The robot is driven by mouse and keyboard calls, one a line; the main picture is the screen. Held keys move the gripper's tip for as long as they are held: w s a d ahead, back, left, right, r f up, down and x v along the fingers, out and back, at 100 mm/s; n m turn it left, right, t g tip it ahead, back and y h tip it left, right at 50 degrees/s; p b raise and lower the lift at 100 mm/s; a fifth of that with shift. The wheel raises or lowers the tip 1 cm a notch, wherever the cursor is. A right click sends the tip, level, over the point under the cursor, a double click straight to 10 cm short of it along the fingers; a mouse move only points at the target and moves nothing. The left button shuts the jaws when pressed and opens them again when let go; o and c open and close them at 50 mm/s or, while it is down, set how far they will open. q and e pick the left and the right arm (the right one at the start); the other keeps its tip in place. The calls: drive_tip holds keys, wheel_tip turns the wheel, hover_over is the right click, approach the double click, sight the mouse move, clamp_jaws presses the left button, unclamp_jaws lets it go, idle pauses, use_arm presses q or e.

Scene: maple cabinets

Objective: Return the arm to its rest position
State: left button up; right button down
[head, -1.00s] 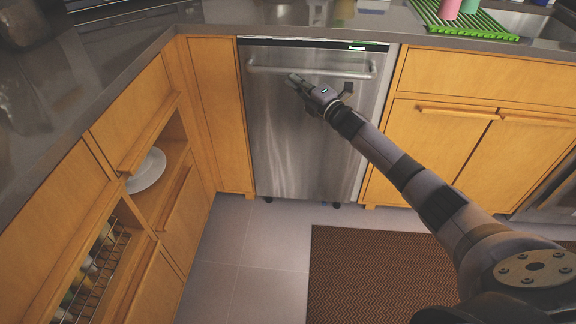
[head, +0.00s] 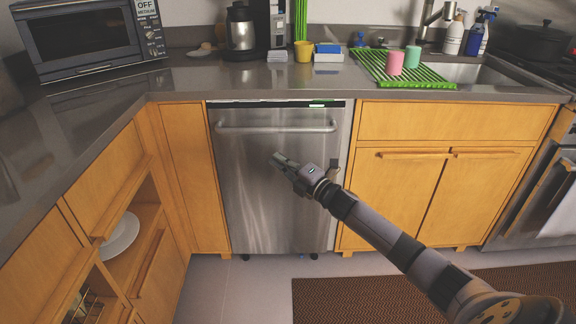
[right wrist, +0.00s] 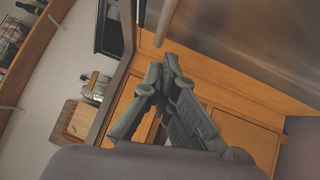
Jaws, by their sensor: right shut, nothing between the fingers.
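My right arm (head: 385,235) reaches in from the lower right of the head view, stretched out toward the dishwasher. My right gripper (head: 279,159) is in front of the steel dishwasher door (head: 265,205), below its bar handle (head: 276,127), and apart from the handle. The gripper is shut and empty. In the right wrist view its fingers (right wrist: 165,68) come together at the tips. The dishwasher door is closed. My left gripper is not in view.
A dark counter (head: 240,80) runs above the cabinets, with a microwave (head: 88,38), a yellow cup (head: 303,55) and a green drying rack (head: 405,72) on it. An open shelf holding a plate (head: 121,236) is at left. A brown rug (head: 370,300) lies on the floor.

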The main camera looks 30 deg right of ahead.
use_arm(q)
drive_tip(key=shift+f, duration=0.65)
use_arm(e)
drive_tip(key=v, duration=0.3)
